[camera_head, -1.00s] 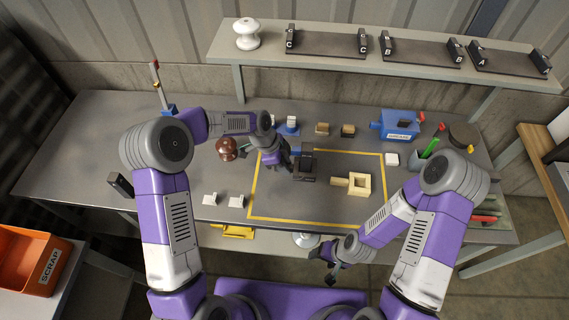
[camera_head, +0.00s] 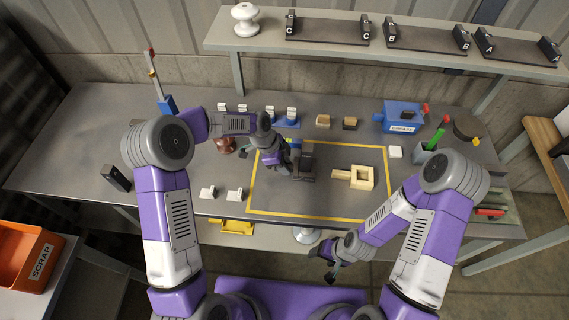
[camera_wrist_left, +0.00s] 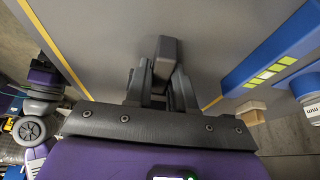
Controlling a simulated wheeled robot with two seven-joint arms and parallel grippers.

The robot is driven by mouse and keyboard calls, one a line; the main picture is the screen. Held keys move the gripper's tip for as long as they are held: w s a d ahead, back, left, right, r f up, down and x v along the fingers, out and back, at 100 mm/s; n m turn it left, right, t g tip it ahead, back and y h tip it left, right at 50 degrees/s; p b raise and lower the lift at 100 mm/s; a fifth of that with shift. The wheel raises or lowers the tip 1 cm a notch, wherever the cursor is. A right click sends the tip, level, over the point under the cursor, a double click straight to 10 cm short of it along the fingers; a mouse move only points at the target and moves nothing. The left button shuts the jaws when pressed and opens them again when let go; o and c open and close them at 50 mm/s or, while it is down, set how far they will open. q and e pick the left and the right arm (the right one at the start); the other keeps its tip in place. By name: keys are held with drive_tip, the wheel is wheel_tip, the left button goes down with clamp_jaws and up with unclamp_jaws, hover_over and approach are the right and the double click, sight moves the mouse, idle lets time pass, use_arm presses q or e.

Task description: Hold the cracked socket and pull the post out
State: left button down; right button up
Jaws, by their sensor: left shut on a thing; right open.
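My left gripper (camera_head: 290,163) is over the yellow-outlined area of the bench, beside a dark block-like piece (camera_head: 306,160). In the left wrist view its fingers (camera_wrist_left: 163,80) are shut on a dark grey piece (camera_wrist_left: 166,50); I cannot tell whether this is the post or the socket. A cream square frame with a short bar (camera_head: 360,178) lies to the right inside the outline; no crack is visible on it. My right gripper (camera_head: 326,266) is open and empty, low in front of the bench edge.
A brown insulator (camera_head: 224,147) stands left, partly behind my left arm. White brackets (camera_head: 236,194) lie at the front left. A shelf (camera_head: 390,48) runs behind. An orange scrap bin (camera_head: 30,258) sits at far left.

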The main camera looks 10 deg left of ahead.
use_arm(q)
drive_tip(key=shift+f+b, duration=0.55)
drive_tip(key=shift+f, duration=0.25)
drive_tip(key=shift+f, duration=0.1)
idle(0.8)
